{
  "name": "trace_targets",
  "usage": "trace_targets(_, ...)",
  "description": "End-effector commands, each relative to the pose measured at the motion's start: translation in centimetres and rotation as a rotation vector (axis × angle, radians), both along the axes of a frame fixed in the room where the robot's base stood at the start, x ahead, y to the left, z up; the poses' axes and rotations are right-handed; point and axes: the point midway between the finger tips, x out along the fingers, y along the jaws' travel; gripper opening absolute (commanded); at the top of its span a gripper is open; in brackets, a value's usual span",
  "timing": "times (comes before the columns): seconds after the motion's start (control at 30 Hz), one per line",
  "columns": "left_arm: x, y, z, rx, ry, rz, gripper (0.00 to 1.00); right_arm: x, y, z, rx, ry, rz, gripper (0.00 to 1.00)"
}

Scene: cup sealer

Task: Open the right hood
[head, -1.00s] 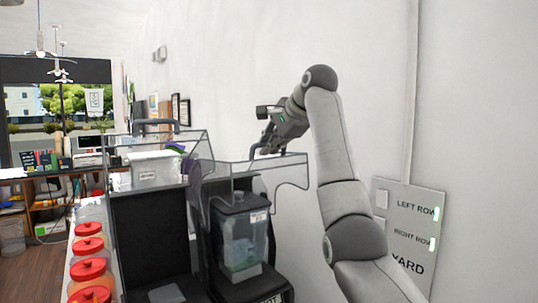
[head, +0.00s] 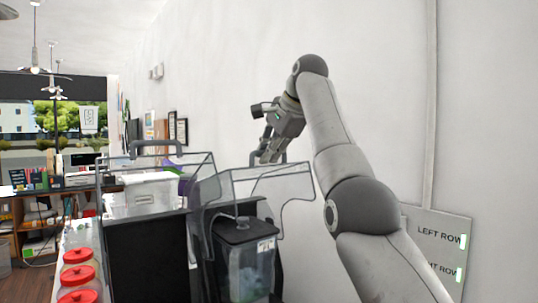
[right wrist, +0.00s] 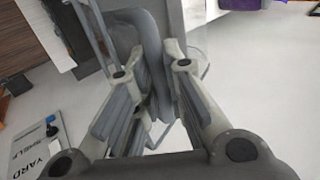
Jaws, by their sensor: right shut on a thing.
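The right hood (head: 290,190) is a clear, smoke-tinted cover in the head view, tilted up above the black machine with its lower edge clear of the blender jar (head: 247,268). My right gripper (head: 268,155) is at the hood's top front edge, shut on its handle. In the right wrist view, the grey handle (right wrist: 153,60) runs between the two fingers of the right gripper (right wrist: 150,100). The gripper partly hides the handle in the head view. My left gripper is in neither view.
The left hood (head: 190,172), also clear with a dark handle, stands close to the left. Red-lidded jars (head: 78,275) line the counter further left. A white wall (head: 380,100) is close on the right, with a lettered sign (head: 440,250) low down.

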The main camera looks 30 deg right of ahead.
Motion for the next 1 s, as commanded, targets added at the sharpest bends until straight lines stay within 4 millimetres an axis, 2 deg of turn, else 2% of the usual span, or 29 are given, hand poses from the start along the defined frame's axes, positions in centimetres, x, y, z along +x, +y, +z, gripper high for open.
trace_targets(0.7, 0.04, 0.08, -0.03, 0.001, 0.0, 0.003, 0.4, -0.06, 0.19, -0.07, -0.001, 0.021, 0.009, 0.0)
trace_targets(0.73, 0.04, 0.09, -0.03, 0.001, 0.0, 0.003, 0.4, -0.05, 0.19, -0.05, -0.002, 0.021, 0.009, 0.15)
trace_targets(0.87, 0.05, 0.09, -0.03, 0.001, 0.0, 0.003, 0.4, -0.08, 0.14, 0.0, -0.001, 0.019, 0.006, 0.32)
trace_targets(1.0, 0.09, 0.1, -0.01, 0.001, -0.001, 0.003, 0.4, -0.11, 0.08, 0.03, 0.0, 0.019, 0.004, 0.34)
